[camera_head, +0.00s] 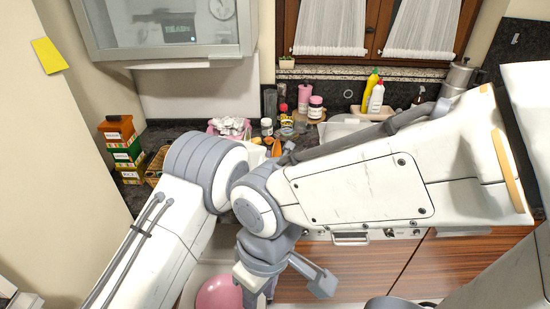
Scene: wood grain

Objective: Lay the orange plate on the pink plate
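A round pink surface (220,294), which looks like the pink plate, shows low in the head view, partly cut off by my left arm and the bottom edge. My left gripper (288,286) is just right of it, pointing down, with its grey fingers spread apart and nothing seen between them. Small orange shapes (277,148) show on the counter behind my arm; I cannot tell whether they are the orange plate. My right gripper is not in view.
My arm covers much of the counter and sink. Bottles (376,97), jars (315,106) and a pink container with crumpled foil (229,127) stand along the back. Stacked boxes (122,148) stand at the left. Wooden cabinet fronts (460,262) are below.

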